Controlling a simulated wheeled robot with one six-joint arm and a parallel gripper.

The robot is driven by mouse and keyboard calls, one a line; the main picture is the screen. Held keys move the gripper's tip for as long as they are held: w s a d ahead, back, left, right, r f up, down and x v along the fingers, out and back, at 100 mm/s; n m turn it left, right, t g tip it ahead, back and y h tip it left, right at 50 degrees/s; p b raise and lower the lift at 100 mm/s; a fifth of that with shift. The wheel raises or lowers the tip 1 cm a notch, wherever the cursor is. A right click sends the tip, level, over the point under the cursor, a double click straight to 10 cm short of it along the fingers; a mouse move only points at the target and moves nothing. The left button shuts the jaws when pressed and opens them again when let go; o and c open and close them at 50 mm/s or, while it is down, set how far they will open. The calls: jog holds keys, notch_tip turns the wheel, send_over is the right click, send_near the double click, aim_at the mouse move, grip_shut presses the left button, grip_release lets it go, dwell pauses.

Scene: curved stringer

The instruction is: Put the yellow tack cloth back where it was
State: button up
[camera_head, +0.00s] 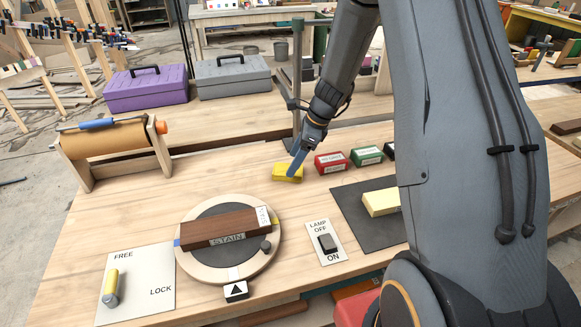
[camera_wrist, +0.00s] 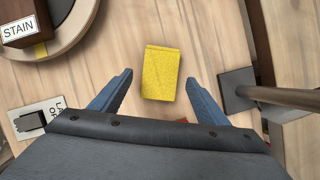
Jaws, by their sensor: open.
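The yellow tack cloth (camera_head: 287,173) lies on the wooden bench, left of the red box. In the wrist view the yellow cloth (camera_wrist: 161,70) is a flat-looking rectangle ahead of and between the finger lines. My gripper (camera_head: 293,170) is open, its blue fingers pointing down at the cloth. In the wrist view my gripper (camera_wrist: 158,78) has one finger on each side of the cloth, with bare wood showing between. I cannot tell whether the fingertips touch the bench. A paler yellow block (camera_head: 381,202) lies on a dark mat (camera_head: 358,215).
Red (camera_head: 329,162) and green (camera_head: 366,155) boxes stand in a row right of the cloth. A post (camera_head: 297,95) rises behind it. A round turntable (camera_head: 268,259) carries a brown "STAIN" block (camera_head: 222,226). A lamp switch (camera_head: 326,243) sits nearer. Wood left of the cloth is clear.

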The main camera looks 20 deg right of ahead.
jog(key=b+v, duration=0.1)
jog(key=v, duration=0.7)
jog(key=s+a+r+n+h, duration=0.1)
jog(key=s+a+n+h, duration=0.1)
jog(key=s+n, duration=0.9)
jog(key=s+a+r+n+h, duration=0.1)
jog(key=s+a+n+h, duration=0.1)
jog(key=s+n, duration=0.9)
jog(key=shift+s+a, duration=0.35)
jog(key=shift+s, duration=0.3)
